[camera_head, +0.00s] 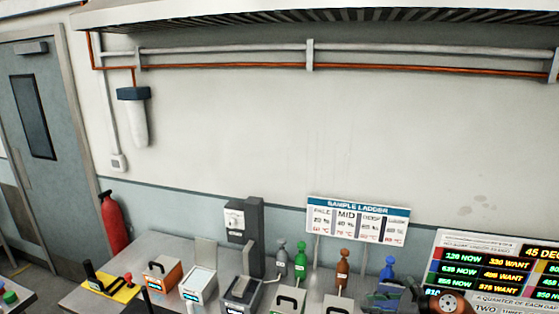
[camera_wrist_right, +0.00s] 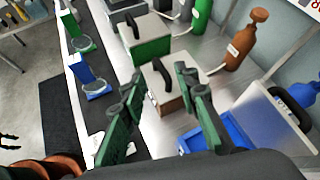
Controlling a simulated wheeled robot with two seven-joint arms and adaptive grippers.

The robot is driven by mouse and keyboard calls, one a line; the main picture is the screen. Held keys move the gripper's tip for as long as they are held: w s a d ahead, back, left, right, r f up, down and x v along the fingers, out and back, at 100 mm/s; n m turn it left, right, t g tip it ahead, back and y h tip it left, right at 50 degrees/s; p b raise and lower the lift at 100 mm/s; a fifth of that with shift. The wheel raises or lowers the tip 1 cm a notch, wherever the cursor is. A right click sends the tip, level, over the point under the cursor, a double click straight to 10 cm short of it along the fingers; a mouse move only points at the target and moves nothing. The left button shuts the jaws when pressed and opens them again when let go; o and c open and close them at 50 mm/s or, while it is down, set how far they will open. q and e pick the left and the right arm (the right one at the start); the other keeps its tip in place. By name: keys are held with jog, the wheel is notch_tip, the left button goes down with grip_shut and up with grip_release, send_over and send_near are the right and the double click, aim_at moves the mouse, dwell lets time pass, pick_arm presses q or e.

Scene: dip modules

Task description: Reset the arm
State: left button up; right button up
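My right gripper (camera_wrist_right: 160,76) is open in the right wrist view, its two green fingers apart. Nothing is held between them. Beyond and between the fingers stands a beige box with a black handle (camera_wrist_right: 162,88); I cannot tell if they touch it. In the head view the right gripper (camera_head: 388,299) is partly cut off at the bottom right, beside my orange-brown arm joint (camera_head: 452,304). A small dark claw-like shape (camera_wrist_right: 8,141) at the wrist view's left edge may be my left gripper. Its state is unclear.
A green box with a handle (camera_wrist_right: 146,42), a brown bottle (camera_wrist_right: 247,40) and a blue tray (camera_wrist_right: 222,138) stand near the right gripper. An orange box (camera_head: 162,274) and a white box (camera_head: 197,285) stand farther left. A sample ladder sign (camera_head: 358,221) rises behind.

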jog(key=s+a+m+t+y, duration=0.1)
jog(key=a+m+t+y, duration=0.2)
jog(key=a+m, duration=0.4)
jog(key=s+d+f+m+t+h, duration=0.2)
jog(key=s+d+f+m+h, duration=0.4)
jog(key=m, duration=0.8)
jog(key=s+d+f+m+t+h, duration=0.2)
jog(key=s+d+f+m+h, duration=0.35)
jog(key=m, duration=0.85)
jog(key=s+d+f+m+g+h, duration=0.3)
jog(key=s+f+m+g, duration=0.35)
jog(key=s, duration=0.75)
jog(key=s+a+f+m+g+y, duration=0.1)
jog(key=s+f+m+g, duration=0.2)
jog(key=s, duration=0.7)
jog(key=s+a+f+m+g+y, duration=0.15)
jog(key=s+f+m, duration=0.3)
jog(key=s, duration=0.45)
notch_tip(320, 180, down, 32)
jog(key=s+a+n+g+b, duration=0.1)
jog(key=s+a+b, duration=0.1)
jog(key=s+f+n+g+b, duration=0.1)
jog(key=s+f, duration=1.8)
jog(key=shift+d+g, duration=0.15)
jog(key=shift+g, duration=0.15)
